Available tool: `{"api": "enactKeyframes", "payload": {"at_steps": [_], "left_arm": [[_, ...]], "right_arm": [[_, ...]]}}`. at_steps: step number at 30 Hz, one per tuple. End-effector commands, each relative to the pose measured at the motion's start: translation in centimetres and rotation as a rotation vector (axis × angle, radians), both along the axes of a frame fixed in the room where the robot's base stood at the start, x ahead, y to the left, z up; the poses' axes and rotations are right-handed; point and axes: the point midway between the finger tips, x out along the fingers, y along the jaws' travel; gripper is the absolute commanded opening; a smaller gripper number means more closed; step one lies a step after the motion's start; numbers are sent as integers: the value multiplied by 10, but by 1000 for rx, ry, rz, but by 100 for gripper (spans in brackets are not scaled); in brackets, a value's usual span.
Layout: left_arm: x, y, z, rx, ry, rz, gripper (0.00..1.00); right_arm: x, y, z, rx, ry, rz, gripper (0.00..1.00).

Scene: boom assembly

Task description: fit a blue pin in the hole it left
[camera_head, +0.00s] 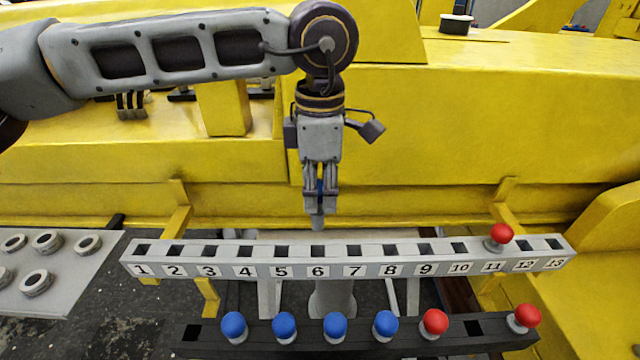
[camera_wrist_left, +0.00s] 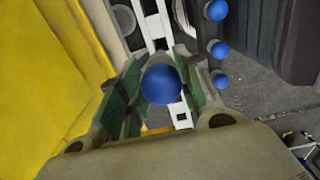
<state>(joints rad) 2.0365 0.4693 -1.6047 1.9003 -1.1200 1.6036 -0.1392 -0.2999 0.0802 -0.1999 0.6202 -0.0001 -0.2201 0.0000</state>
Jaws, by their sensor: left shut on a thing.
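My left gripper (camera_head: 319,200) points down and is shut on a blue pin (camera_wrist_left: 161,84), whose round blue head shows between the fingers in the left wrist view. In the head view the fingers mostly hide this pin; its grey lower end shows below them, apart from the bar. The grey numbered bar (camera_head: 375,268) lies just below, with the pin near holes 6 and 7 in the picture. A black rack (camera_head: 260,347) in front holds several blue pins (camera_head: 284,326). Its far-left hole (camera_head: 192,333) is empty. My right gripper is not in view.
A red pin (camera_head: 501,234) stands in the bar at 11; the other bar holes look empty. Two red pins (camera_head: 435,322) stand at the rack's right, with an empty hole (camera_head: 472,328) between them. Yellow boom structure (camera_head: 480,130) stands behind. A grey plate (camera_head: 60,290) with rings lies left.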

Motion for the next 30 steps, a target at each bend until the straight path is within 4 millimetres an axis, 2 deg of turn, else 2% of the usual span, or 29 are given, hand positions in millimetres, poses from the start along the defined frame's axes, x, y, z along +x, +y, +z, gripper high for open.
{"api": "enactKeyframes", "payload": {"at_steps": [30], "left_arm": [[0, 1, -49, 1, 0, 0, 4]], "right_arm": [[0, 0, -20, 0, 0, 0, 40]]}}
